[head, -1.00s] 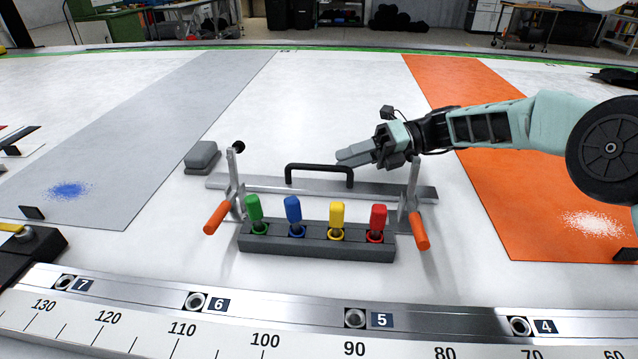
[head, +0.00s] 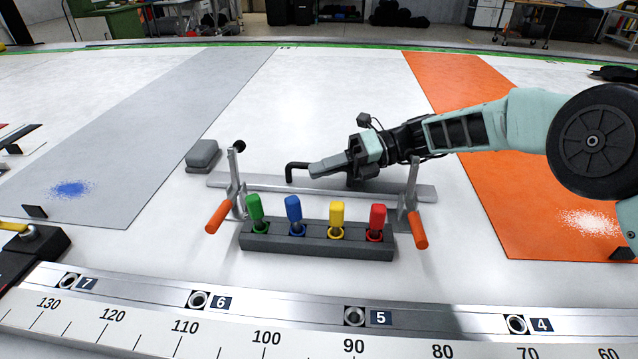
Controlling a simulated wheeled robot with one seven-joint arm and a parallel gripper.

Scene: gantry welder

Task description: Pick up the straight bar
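The straight bar (head: 270,184) is a long flat grey metal bar lying across the white table. A black arched handle (head: 290,167) stands on its middle; only its left part shows, as my gripper hides the rest. The upright levers of two toggle clamps with orange grips, the left clamp (head: 219,215) and the right clamp (head: 416,227), stand near the bar's ends. My gripper (head: 312,171) reaches in from the right, its grey fingers in front of or at the handle. I cannot tell whether the fingers are open or touch the handle.
A dark block (head: 316,241) with green, blue, yellow and red pegs stands in front of the bar. A grey block (head: 202,155) lies behind its left end. A numbered metal rail (head: 270,308) runs along the front. White table behind the bar is clear.

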